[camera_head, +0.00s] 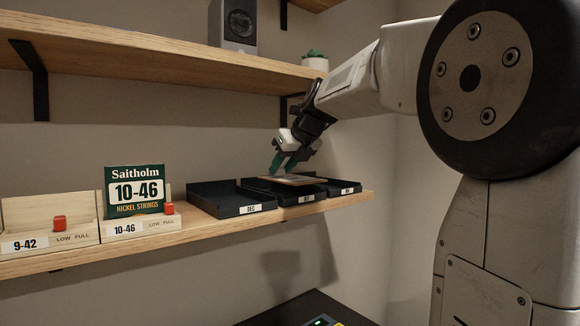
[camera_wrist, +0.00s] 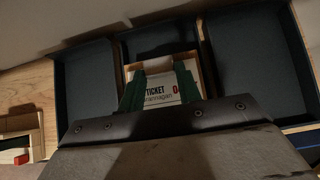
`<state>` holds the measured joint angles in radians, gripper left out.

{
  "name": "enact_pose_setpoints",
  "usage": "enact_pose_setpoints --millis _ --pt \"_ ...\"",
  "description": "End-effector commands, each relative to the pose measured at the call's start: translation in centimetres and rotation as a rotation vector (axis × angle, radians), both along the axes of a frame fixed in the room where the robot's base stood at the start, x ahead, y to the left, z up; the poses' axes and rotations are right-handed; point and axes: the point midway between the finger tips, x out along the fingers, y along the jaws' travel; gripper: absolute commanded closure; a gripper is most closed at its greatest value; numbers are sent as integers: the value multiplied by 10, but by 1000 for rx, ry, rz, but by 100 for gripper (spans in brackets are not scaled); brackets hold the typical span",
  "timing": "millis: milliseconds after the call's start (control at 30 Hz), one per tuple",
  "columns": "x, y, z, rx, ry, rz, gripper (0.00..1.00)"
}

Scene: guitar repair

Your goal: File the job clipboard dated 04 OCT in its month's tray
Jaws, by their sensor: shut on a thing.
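The job clipboard (camera_head: 302,180) has a light wooden board with a white sheet. In the wrist view its sheet (camera_wrist: 160,90) shows "TICKET" and part of a "0"; the date is not readable. My gripper (camera_head: 277,170) has green fingers and is shut on the clipboard's near end, which the fingers partly cover in the wrist view (camera_wrist: 158,72). The clipboard lies nearly flat over the middle black tray (camera_head: 262,186); I cannot tell whether it touches the tray's floor. The left tray (camera_head: 215,193) is labelled DEC and looks empty. The middle and right tray (camera_head: 343,184) labels are too small to read.
The trays stand side by side on a wooden shelf (camera_head: 200,233). Left of them is a green string pack (camera_head: 135,185) in a wooden holder, beside another holder (camera_head: 45,220). An upper shelf (camera_head: 150,50) with a speaker (camera_head: 233,25) and a plant (camera_head: 315,62) overhangs.

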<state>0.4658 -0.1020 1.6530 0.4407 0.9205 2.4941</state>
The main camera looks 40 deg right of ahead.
Motion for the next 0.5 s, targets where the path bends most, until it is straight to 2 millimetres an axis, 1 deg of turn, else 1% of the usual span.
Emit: enact_pose_setpoints --millis 33,400,467,500 --pt "5 0 0 0 0 1 94" --pt "35 2 0 0 0 1 94" --pt "40 2 0 -1 -1 2 94" --pt "38 2 -4 0 0 0 94"
